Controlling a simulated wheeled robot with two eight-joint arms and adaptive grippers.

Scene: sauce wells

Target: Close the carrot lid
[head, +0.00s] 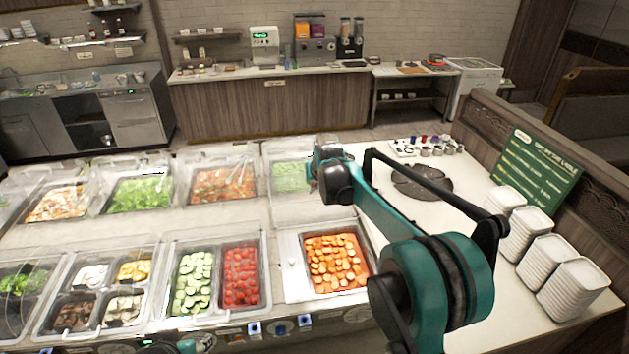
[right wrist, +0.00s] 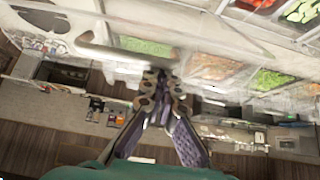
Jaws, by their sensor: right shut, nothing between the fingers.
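The sliced carrots (head: 337,262) lie in a dark pan in the front row of wells, and the pan looks uncovered. I cannot clearly make out the carrot lid; it may be the clear panel raised behind the pan, partly hidden by my right arm. My right gripper (head: 326,152) is beyond the carrot pan, near the back-row lettuce well. In the right wrist view the fingers (right wrist: 158,85) are shut and empty. A blurred pale bar (right wrist: 125,57) lies close by their tips; I cannot tell whether they touch.
Clear lids cover the neighbouring wells, such as the cucumbers (head: 193,282) and tomatoes (head: 241,276). White plate stacks (head: 528,235) and a green sign (head: 535,168) stand at right. A tray of small cups (head: 425,146) is at the back. The counter around the dark round plate is clear.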

